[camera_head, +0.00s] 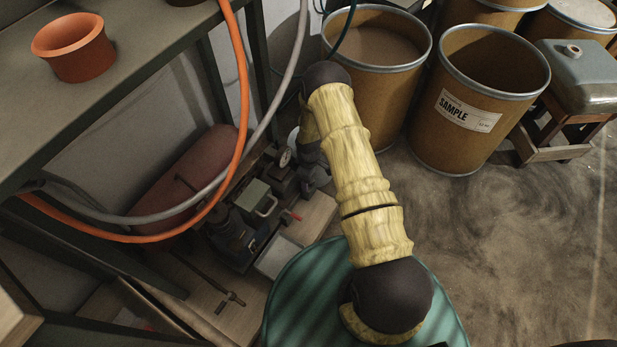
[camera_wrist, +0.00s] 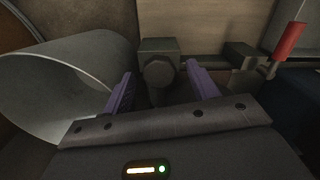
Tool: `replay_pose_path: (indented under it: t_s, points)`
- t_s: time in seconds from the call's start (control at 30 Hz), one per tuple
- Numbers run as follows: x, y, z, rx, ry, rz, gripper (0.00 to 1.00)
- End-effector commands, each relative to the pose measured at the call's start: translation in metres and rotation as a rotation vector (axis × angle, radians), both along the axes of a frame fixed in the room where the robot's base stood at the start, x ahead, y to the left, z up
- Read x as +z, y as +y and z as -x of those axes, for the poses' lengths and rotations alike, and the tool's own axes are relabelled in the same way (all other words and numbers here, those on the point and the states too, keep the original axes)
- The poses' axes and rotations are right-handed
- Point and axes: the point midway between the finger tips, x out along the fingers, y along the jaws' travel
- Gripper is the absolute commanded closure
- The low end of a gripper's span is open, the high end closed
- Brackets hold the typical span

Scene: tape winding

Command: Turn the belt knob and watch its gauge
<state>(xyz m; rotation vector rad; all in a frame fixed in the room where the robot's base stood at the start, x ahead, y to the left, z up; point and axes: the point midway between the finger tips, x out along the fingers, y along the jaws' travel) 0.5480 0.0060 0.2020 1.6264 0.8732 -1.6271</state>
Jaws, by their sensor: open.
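In the wrist view, a dark round knob (camera_wrist: 158,72) sticks out of a grey block. My gripper (camera_wrist: 159,69) is open, with one purple finger on each side of the knob. I cannot tell whether either finger touches it. The gauge is too small to read.
In the wrist view, a grey open cylinder (camera_wrist: 85,75) lies close left of the fingers, and a red handle (camera_wrist: 290,40) stands at right. In the head view, an orange hose (camera_head: 240,110) and a grey hose (camera_head: 275,105) hang near the machine. Drums (camera_head: 462,125) stand at back right.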

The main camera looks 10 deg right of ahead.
Motion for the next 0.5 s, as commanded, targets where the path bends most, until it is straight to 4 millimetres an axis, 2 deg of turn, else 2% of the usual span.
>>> replay_pose_path:
  t_s: [0.23,0.5]
  points:
    - [0.015,0.0,0.0,0.0,-0.001,0.001,0.41]
    - [0.066,0.0,-0.001,0.0,-0.002,0.0,0.41]
